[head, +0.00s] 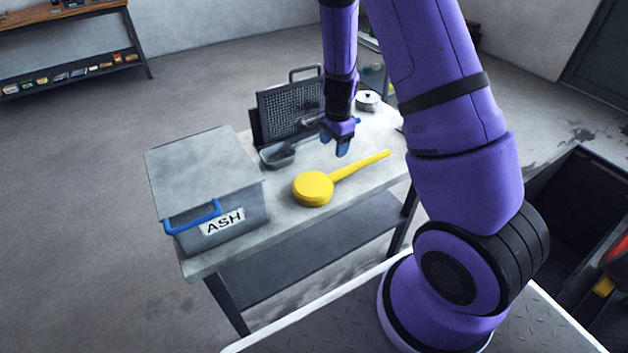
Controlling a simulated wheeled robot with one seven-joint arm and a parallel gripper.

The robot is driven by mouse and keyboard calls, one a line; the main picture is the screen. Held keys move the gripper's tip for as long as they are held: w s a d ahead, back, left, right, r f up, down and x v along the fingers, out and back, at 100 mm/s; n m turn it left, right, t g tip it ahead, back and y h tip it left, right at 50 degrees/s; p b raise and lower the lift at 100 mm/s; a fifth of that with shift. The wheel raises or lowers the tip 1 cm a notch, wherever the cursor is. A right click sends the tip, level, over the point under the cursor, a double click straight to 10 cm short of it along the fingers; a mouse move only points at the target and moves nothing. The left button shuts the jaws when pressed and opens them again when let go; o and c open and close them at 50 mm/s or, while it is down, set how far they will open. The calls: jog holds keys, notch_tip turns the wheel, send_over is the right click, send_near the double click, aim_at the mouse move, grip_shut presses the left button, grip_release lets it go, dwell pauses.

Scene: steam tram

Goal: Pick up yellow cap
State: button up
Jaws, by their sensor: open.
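The yellow cap (313,188) lies on the grey work table (285,223), near its front edge. It is a round disc with a long straight yellow handle that points up and to the right. My gripper (336,143) is above the table, behind the cap and a little to its right in the picture. It has blue fingertips, points down and is open, with nothing seen between the fingers. It looks apart from the cap.
A grey lidded box marked ASH (208,190), with a blue handle, stands left of the cap. A dark scoop (279,155) and an upright mesh panel (292,110) are behind it. A small white lidded pot (368,100) stands at the back right. The table's front right is clear.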

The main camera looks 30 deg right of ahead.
aim_at(335, 173)
jog(key=f, duration=0.3)
jog(key=shift+w+d+f+m, duration=0.1)
jog(key=shift+w+d+m, duration=0.05)
jog(key=shift+d+m, duration=0.25)
notch_tip(335, 173, down, 5)
jog(key=shift+f, duration=0.15)
jog(key=shift+d+f, duration=0.15)
jog(key=shift+f, duration=1.15)
jog(key=shift+d+f, duration=0.1)
jog(key=shift+f, duration=1.15)
grip_shut()
jog(key=shift+r, duration=0.15)
